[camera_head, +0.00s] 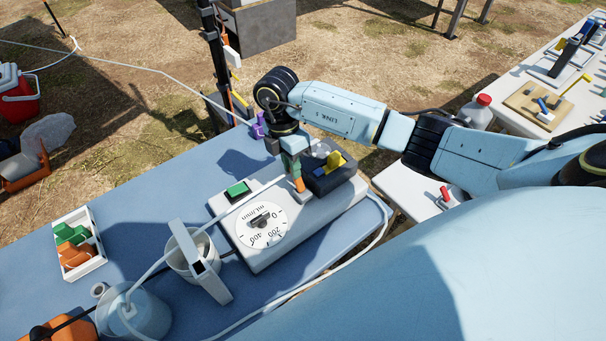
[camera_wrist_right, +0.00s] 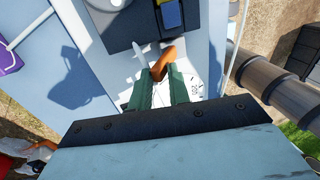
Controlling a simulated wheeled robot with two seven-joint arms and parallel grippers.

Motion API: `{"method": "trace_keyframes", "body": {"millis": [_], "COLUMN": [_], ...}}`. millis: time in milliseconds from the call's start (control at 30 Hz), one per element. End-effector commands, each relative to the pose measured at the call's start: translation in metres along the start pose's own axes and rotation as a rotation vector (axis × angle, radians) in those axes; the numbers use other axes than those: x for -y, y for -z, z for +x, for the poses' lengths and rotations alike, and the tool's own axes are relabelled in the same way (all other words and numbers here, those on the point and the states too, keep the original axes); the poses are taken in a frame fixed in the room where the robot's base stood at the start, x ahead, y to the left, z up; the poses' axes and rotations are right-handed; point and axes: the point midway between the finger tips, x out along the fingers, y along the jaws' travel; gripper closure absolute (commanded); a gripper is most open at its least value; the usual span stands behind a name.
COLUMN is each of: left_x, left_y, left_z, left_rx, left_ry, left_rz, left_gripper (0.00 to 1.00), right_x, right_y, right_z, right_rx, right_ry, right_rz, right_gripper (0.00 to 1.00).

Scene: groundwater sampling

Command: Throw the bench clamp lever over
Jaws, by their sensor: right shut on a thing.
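My right gripper (camera_head: 298,178) reaches down over the white pump box (camera_head: 330,215), beside its black block (camera_head: 325,176). Its green fingers are shut on an orange lever (camera_head: 299,185). In the right wrist view the orange lever (camera_wrist_right: 164,60) shows at the tips of the fingers (camera_wrist_right: 164,84), and the black block (camera_wrist_right: 140,22) lies just beyond. Most of the lever's lower end and its mount are hidden or too small to tell. The block carries a yellow piece (camera_head: 335,160). I cannot tell whether this is the bench clamp lever. My left gripper is not in view.
The box has a dial (camera_head: 262,224) and a green button (camera_head: 237,189). A white bucket (camera_head: 183,258), a clear jar (camera_head: 135,312) and a white tray (camera_head: 98,262) stand on the blue bench (camera_head: 150,190). A hose runs along the bench's right side. A side table (camera_head: 395,185) holds a red-handled item (camera_head: 445,193).

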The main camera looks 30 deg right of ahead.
Motion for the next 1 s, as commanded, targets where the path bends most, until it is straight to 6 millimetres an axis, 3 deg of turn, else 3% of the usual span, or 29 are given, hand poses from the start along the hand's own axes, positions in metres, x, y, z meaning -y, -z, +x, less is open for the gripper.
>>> {"method": "trace_keyframes", "body": {"millis": [333, 700, 1000], "left_x": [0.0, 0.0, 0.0], "left_y": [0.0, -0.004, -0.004], "left_z": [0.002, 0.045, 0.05], "left_rx": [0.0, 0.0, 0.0], "left_ry": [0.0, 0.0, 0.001], "left_rz": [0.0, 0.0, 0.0], "left_gripper": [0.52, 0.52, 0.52], "right_x": [-0.003, -0.03, -0.033], "right_y": [0.0, 0.001, 0.001], "right_z": [0.0, 0.019, 0.02], "right_rx": [-0.001, 0.0, 0.0], "right_ry": [0.012, 0.153, 0.189], "right_rz": [0.0, 0.0, -0.001], "right_gripper": [0.96, 0.93, 0.93]}}
